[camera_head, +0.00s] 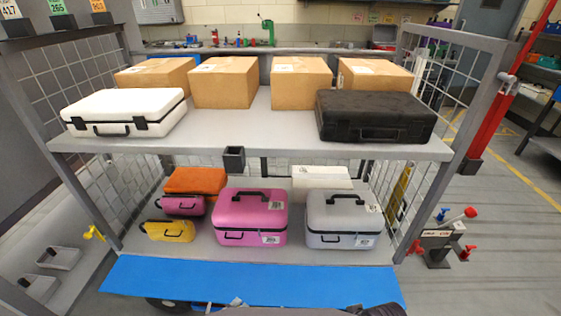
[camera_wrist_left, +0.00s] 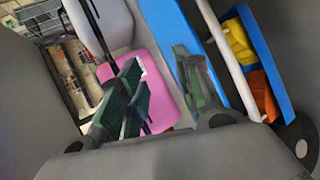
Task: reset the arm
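My left gripper (camera_wrist_left: 157,88) shows in the left wrist view with its two dark green fingers apart and nothing held between them. A pink surface (camera_wrist_left: 158,108) lies beyond the fingers; I cannot tell how far away it is. In the head view, neither gripper can be made out. Only small grey and dark parts, probably mine, show at the bottom edge. My right gripper is not in view.
A two-level rack stands ahead. Its upper shelf (camera_head: 250,132) holds cardboard boxes, a white case (camera_head: 125,108) and a black case (camera_head: 375,118). Below are pink (camera_head: 250,218), grey (camera_head: 345,222), orange and yellow cases. A blue panel (camera_head: 250,284) runs along the lower front.

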